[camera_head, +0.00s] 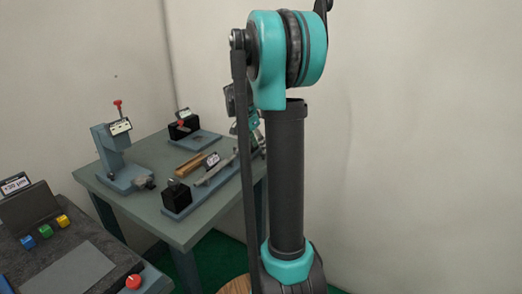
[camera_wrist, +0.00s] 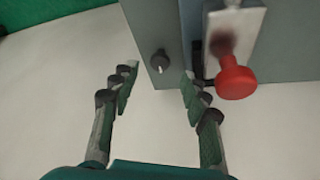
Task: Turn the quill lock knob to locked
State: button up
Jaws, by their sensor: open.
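In the wrist view, a small round black knob (camera_wrist: 160,62) with a pale pointer line sits on a grey-blue machine face (camera_wrist: 175,20). I take it for the quill lock knob; no label beside it is readable. My gripper (camera_wrist: 158,80) is open and empty. Its two fingers are spread, with the knob showing between and slightly above their tips in the picture. No contact with the knob shows. A red ball-ended handle (camera_wrist: 236,80) is to the right of the knob, close to the right finger. In the head view my arm hides part of the table's right side.
In the head view, a grey-green table (camera_head: 150,208) carries a blue-grey upright machine (camera_head: 112,150) with a red-topped lever, and other fixtures. A darker bench (camera_head: 80,262) with coloured buttons and a red knob (camera_head: 133,282) stands at front left.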

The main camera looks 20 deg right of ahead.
jog(key=shift+v, duration=2)
